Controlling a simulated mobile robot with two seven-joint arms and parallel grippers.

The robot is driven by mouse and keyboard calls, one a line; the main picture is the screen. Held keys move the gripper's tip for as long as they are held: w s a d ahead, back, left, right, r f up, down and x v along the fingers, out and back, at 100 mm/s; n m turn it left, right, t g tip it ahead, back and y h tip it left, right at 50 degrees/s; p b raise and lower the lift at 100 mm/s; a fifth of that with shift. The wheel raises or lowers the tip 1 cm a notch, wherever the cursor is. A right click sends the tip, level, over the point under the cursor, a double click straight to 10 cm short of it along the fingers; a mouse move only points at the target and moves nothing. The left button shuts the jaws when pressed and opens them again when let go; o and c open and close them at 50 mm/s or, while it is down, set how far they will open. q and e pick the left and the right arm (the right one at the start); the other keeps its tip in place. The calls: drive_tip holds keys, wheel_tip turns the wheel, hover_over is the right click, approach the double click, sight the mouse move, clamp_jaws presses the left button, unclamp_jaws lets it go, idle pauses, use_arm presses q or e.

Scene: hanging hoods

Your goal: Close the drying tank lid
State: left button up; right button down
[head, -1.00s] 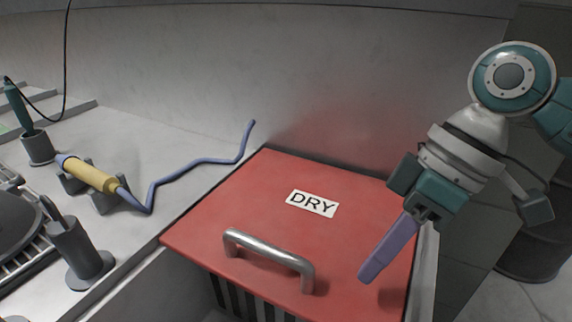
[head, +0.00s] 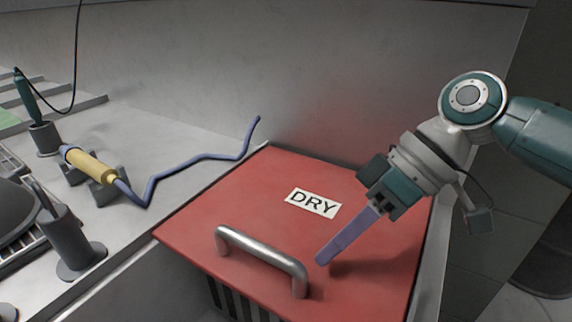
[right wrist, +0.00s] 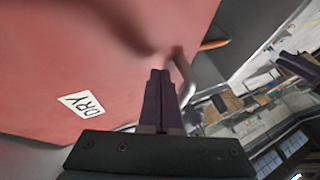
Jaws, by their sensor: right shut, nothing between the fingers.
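The red drying tank lid (head: 235,215) bears a white DRY label (head: 312,204) and a metal bar handle (head: 262,258) near its front edge. Dark slats show below the front edge; I cannot tell how far the lid stands from shut. My right gripper (head: 322,260) is shut and empty, its purple fingers slanting down over the lid, right of the handle. I cannot tell whether they touch it. In the right wrist view the fingers (right wrist: 160,75) point along the red lid (right wrist: 60,50), with the handle (right wrist: 182,72) just beyond. My left gripper is out of view.
On the counter at left, a yellow-handled tool (head: 90,165) rests on a grey stand with its blue cord trailing to the lid's back corner. A grey holder (head: 75,240) stands nearer. A wall rises behind the lid.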

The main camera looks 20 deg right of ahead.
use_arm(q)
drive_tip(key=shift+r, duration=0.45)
use_arm(e)
drive_tip(key=shift+s+a, duration=0.5)
drive_tip(key=shift+a, duration=0.35)
use_arm(q)
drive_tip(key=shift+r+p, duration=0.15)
drive_tip(key=shift+p, duration=0.2)
use_arm(e)
drive_tip(key=shift+a+r, duration=0.1)
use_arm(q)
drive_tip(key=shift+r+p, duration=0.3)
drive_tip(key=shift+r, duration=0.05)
use_arm(e)
drive_tip(key=shift+s+a+r, duration=0.1)
drive_tip(key=shift+s+a, duration=0.15)
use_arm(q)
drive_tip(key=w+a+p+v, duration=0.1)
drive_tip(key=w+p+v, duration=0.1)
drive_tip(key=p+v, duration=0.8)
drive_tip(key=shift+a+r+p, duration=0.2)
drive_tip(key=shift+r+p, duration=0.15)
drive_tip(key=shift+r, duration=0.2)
use_arm(e)
drive_tip(key=s+a, duration=1.5)
drive_tip(key=a, duration=0.5)
drive_tip(key=shift+s, duration=0.4)
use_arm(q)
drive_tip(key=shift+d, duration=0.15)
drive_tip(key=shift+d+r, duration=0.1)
